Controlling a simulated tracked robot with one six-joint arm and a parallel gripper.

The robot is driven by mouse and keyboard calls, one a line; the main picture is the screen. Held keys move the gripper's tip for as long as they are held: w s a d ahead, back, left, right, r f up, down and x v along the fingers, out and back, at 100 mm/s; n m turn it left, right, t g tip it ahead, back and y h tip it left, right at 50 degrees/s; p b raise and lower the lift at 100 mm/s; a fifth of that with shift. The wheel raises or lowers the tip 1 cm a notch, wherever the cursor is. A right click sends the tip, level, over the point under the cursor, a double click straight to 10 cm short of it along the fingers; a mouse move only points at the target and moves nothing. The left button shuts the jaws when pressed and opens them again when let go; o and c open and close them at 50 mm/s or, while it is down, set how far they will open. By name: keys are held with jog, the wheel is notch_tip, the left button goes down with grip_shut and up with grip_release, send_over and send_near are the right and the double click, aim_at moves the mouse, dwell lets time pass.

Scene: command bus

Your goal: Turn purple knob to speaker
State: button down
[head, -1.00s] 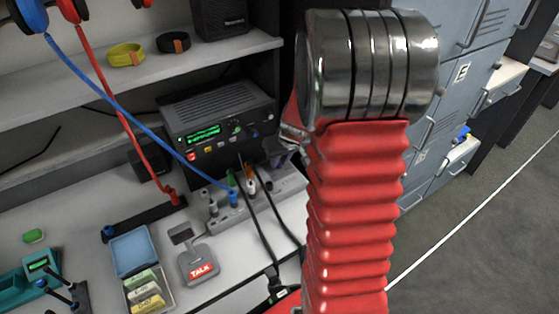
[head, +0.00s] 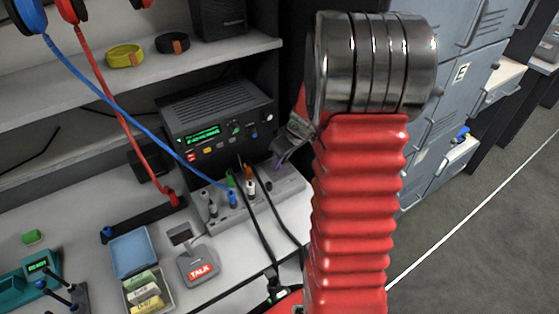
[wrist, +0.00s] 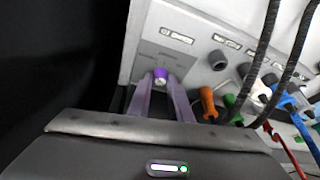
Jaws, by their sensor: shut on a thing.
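The purple knob (wrist: 160,74) sits on a light grey panel in the wrist view. My gripper (wrist: 160,83) has its two purple fingers on either side of the knob, shut on it. Small dark labels are printed above and beside the knob, too blurred to read, so I cannot tell which one it points to. In the head view my gripper (head: 278,163) reaches the right end of the grey connector strip (head: 290,184), and its fingers hide the knob there.
Orange, green, white and blue plugs with cables stand close to the right of the knob, the orange plug (wrist: 207,102) nearest. A black radio (head: 217,115) stands behind the strip. A TALK microphone base (head: 197,267) is in front.

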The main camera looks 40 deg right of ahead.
jog(key=shift+a, duration=0.1)
jog(key=c, duration=1.6)
grip_release()
jog(key=shift+c, duration=0.2)
jog(key=v, duration=1.3)
jog(key=shift+r, duration=0.35)
jog(key=shift+s, duration=0.1)
